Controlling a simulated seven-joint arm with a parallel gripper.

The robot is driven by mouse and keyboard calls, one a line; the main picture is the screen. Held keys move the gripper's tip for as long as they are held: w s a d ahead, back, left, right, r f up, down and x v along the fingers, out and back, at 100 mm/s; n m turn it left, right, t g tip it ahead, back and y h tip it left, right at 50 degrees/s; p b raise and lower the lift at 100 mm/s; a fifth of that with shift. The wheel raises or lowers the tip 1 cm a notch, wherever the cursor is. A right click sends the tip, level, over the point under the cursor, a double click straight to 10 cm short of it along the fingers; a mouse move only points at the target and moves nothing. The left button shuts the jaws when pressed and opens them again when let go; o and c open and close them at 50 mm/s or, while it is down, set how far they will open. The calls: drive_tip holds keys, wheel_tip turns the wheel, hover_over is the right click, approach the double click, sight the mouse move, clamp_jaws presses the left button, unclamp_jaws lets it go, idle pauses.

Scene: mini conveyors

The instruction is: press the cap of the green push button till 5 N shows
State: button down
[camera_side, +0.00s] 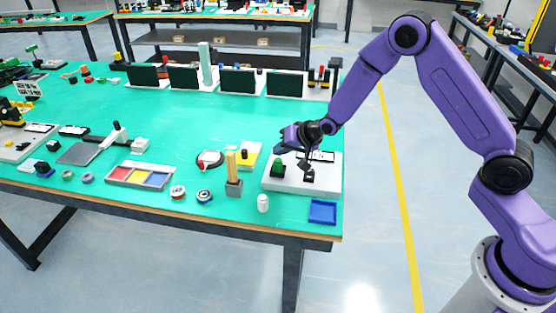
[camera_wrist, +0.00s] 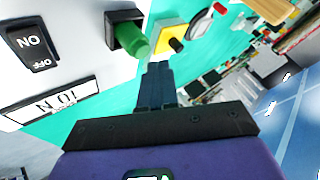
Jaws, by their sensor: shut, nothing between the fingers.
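The green push button stands on a white panel (camera_side: 290,185) near the table's front right; its green cap (camera_side: 278,167) sits on a dark square base. In the wrist view the green cap (camera_wrist: 133,40) sticks out toward the picture's right. My gripper (camera_side: 280,149) is just above the cap in the side view, with its fingers together and empty. In the wrist view the fingertips (camera_wrist: 160,68) are close to the cap's lower right, seemingly apart from it. A label or display strip (camera_wrist: 52,104) on the panel shows an N, but I cannot read its value surely.
An ON/OFF rocker switch (camera_wrist: 30,43) is beside the button on the panel. A yellow-topped box (camera_side: 249,154) and a grey block with wooden sticks (camera_side: 234,188) stand to the left. A blue tray (camera_side: 322,212) and a white bottle (camera_side: 263,203) are in front.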

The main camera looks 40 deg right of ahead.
sight(281, 163)
drive_tip(key=shift+r, duration=0.1)
drive_tip(key=shift+r, duration=2.4)
